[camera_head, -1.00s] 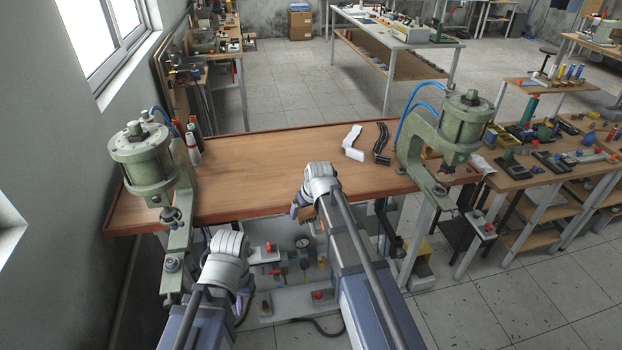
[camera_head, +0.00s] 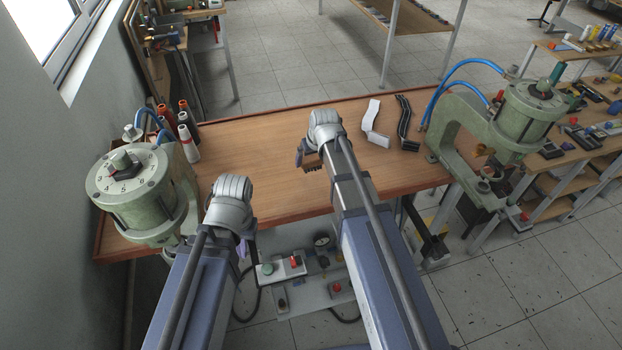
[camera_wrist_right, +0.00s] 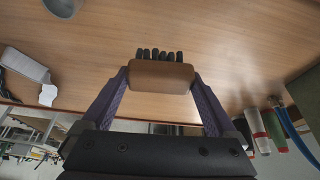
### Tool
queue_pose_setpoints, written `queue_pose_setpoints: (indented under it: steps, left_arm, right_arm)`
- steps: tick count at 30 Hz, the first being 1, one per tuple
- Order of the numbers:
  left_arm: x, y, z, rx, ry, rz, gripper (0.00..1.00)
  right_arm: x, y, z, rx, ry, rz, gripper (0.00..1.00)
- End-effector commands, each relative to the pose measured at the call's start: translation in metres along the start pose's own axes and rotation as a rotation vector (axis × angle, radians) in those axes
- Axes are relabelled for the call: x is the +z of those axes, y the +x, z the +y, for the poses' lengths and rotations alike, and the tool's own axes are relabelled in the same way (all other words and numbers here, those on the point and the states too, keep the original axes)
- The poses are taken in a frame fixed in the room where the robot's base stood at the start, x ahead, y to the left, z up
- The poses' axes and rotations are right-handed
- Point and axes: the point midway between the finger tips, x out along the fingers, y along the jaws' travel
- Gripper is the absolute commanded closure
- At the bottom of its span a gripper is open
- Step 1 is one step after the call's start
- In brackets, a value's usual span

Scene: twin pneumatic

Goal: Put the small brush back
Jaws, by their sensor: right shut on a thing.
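The small brush (camera_wrist_right: 161,77) has a brown wooden body and a row of dark bristle tufts. In the right wrist view it sits between the two purple fingers of my right gripper (camera_wrist_right: 160,84), which is shut on it. In the head view my right gripper (camera_head: 304,155) is over the wooden table, and the dark bristles show just below it. The brush appears held above the table top. My left gripper (camera_head: 243,248) is at the table's front edge, mostly hidden behind its wrist; its opening cannot be made out.
A green press (camera_head: 138,195) stands at the table's left end and another (camera_head: 530,110) at the right. Several bottles (camera_head: 188,140) stand at the back left. A white folded piece (camera_head: 374,124) and a black strip (camera_head: 404,125) lie back right. The middle of the wooden table (camera_head: 255,140) is clear.

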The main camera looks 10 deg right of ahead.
Motion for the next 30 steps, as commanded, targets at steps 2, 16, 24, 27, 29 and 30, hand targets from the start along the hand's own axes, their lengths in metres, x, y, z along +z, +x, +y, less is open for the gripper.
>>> queue_pose_setpoints:
  steps: [2,16,24,27,29,30]
  left_arm:
    - [0.001,-0.017,-0.002,0.000,0.001,0.000,1.00]
    - [0.000,0.002,0.000,0.000,0.000,0.000,1.00]
    - [-0.002,0.042,0.004,0.000,-0.001,0.000,1.00]
    - [-0.003,0.046,0.004,0.000,-0.001,0.000,1.00]
    - [-0.003,0.045,0.004,0.000,-0.001,0.000,1.00]
    - [-0.003,0.044,0.004,0.000,-0.001,0.000,1.00]
  right_arm:
    - [0.001,-0.019,0.005,0.017,0.039,0.000,0.59]
    - [0.011,-0.003,0.009,0.034,0.080,0.001,0.59]
    - [0.027,0.034,0.009,0.034,0.080,0.001,0.59]
    - [0.028,0.038,0.009,0.034,0.080,0.001,0.59]
    - [0.028,0.037,0.009,0.034,0.080,0.001,0.59]
    - [0.028,0.036,0.009,0.034,0.080,0.001,0.59]
